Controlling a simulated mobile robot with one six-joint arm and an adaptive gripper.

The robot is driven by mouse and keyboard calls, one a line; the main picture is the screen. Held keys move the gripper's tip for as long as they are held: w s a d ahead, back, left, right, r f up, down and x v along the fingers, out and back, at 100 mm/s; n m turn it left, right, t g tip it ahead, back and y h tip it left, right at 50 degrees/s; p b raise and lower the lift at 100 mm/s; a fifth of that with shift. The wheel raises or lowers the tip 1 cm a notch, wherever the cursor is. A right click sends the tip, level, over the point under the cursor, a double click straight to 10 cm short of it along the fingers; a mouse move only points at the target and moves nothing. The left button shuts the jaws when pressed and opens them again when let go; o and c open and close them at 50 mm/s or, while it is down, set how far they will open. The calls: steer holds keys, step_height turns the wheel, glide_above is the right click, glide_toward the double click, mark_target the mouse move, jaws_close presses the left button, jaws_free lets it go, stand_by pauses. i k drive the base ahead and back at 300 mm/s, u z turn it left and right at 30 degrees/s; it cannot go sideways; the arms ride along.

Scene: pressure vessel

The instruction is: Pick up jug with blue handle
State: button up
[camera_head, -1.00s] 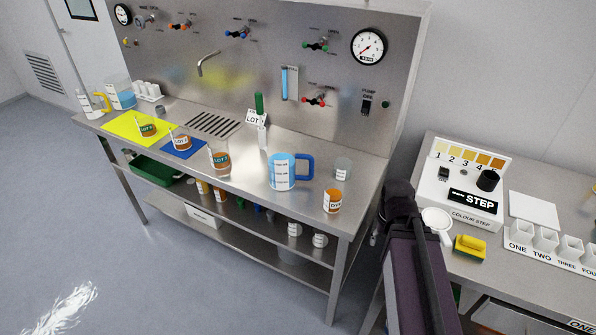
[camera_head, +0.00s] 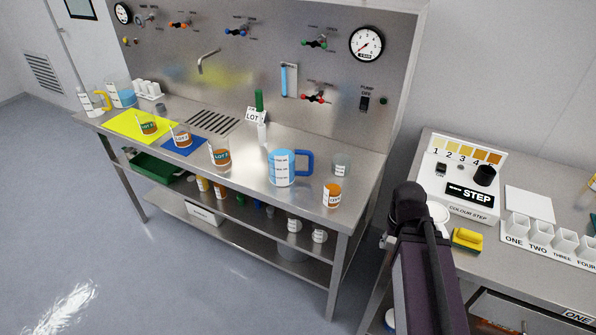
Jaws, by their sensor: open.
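The jug with the blue handle (camera_head: 282,170) stands upright on the steel bench, right of the middle. It is a clear measuring jug with light blue contents and a white label, and its blue handle (camera_head: 306,162) points right. My arm's dark purple link rises at the lower right, in front of the gap between the bench and the side table. My gripper cannot be made out in this view. Nothing visible touches the jug.
A small clear beaker (camera_head: 341,166) and an orange labelled jar (camera_head: 332,195) stand close to the jug's right. A beaker of brown liquid (camera_head: 220,158) stands to its left. The gauge panel (camera_head: 225,60) rises behind. A side table (camera_head: 515,260) holds a colour-step device (camera_head: 462,180).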

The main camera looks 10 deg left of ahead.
mark_target(281, 151)
steer(key=z, duration=0.05)
steer(key=k, duration=1.6)
steer(key=u, duration=1)
steer(key=i, duration=1.7)
steer(key=u, duration=0.1)
